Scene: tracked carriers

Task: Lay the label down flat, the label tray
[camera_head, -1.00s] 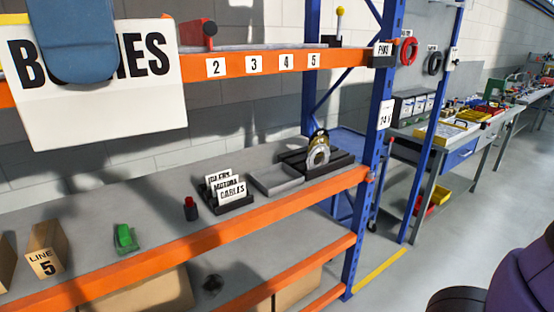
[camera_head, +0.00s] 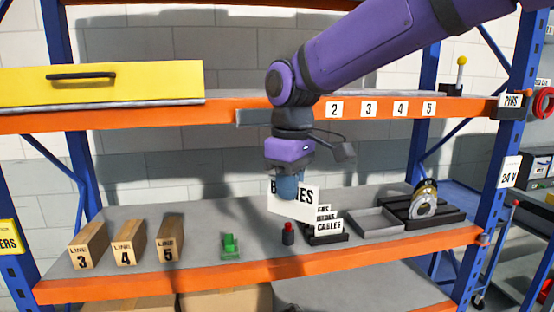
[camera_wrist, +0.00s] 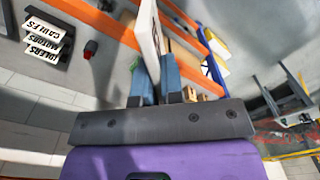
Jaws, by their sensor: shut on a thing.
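My gripper (camera_head: 288,187) is shut on a white label (camera_head: 305,201) with black letters, partly hidden by the blue fingers. The label hangs upright, slightly tilted, in front of the middle shelf. In the wrist view the label (camera_wrist: 149,38) shows nearly edge-on between the blue fingers (camera_wrist: 157,82). A shallow grey tray (camera_head: 378,235), seemingly empty, sits on the shelf to the right of the label. Between them, a black holder (camera_head: 328,240) carries upright labels, the front one reading CABLES; the held label overlaps its left part in the picture.
Wooden blocks (camera_head: 129,243) marked LINE stand at the shelf's left. A green part (camera_head: 229,246) and a red-topped black piece (camera_head: 288,234) stand nearer. A black rack with a metal ring (camera_head: 423,208) is right of the tray. An orange beam (camera_head: 345,111) runs above.

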